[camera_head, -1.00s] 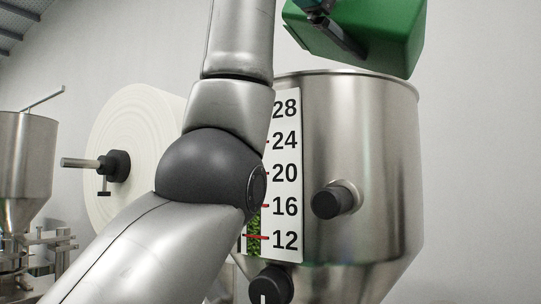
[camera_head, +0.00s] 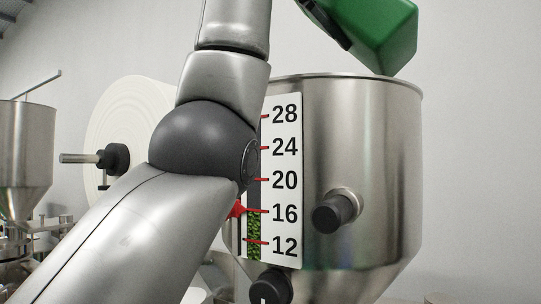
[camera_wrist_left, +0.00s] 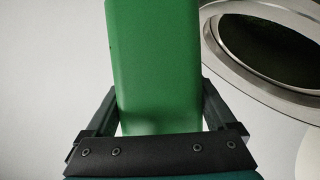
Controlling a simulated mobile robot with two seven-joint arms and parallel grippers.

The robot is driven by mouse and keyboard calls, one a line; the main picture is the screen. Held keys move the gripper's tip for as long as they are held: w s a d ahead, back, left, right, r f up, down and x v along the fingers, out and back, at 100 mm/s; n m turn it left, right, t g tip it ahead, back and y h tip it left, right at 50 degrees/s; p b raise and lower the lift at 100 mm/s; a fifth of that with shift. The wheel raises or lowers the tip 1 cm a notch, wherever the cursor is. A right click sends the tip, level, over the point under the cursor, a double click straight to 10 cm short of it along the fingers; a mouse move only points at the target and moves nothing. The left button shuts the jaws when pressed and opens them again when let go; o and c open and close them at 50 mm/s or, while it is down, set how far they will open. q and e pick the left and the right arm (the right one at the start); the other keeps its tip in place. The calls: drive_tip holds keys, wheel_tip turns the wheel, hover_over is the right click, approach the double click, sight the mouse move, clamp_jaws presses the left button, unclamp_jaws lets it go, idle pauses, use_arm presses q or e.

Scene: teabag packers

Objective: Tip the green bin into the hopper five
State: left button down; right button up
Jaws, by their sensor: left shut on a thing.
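The green bin (camera_head: 373,30) hangs tilted above the steel hopper (camera_head: 360,140), and its top is cut off by the frame edge. My left gripper (camera_head: 328,22) is shut on it; in the wrist view my two fingers (camera_wrist_left: 155,105) stand on either side of the bin (camera_wrist_left: 152,60). The hopper's round rim and dark mouth (camera_wrist_left: 270,45) lie at the upper right there. The hopper's scale (camera_head: 283,180) runs from 12 to 28. Green leaf in its sight window (camera_head: 253,235) reaches about 16, beside a red pointer (camera_head: 236,210). My right gripper is not visible.
A large white roll (camera_head: 125,120) on a spindle with a black knob (camera_head: 113,159) stands behind my left arm. Another steel hopper (camera_head: 25,150) is at the far left. A black knob (camera_head: 335,211) sticks out of the hopper's front. Plain wall lies to the right.

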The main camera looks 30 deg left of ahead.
use_arm(q)
drive_tip(key=s+d+r+b, duration=0.1)
drive_tip(key=s+d+b, duration=0.1)
drive_tip(key=s+d, duration=1.2)
drive_tip(key=d, duration=0.3)
idle(0.6)
drive_tip(key=shift+a, duration=0.1)
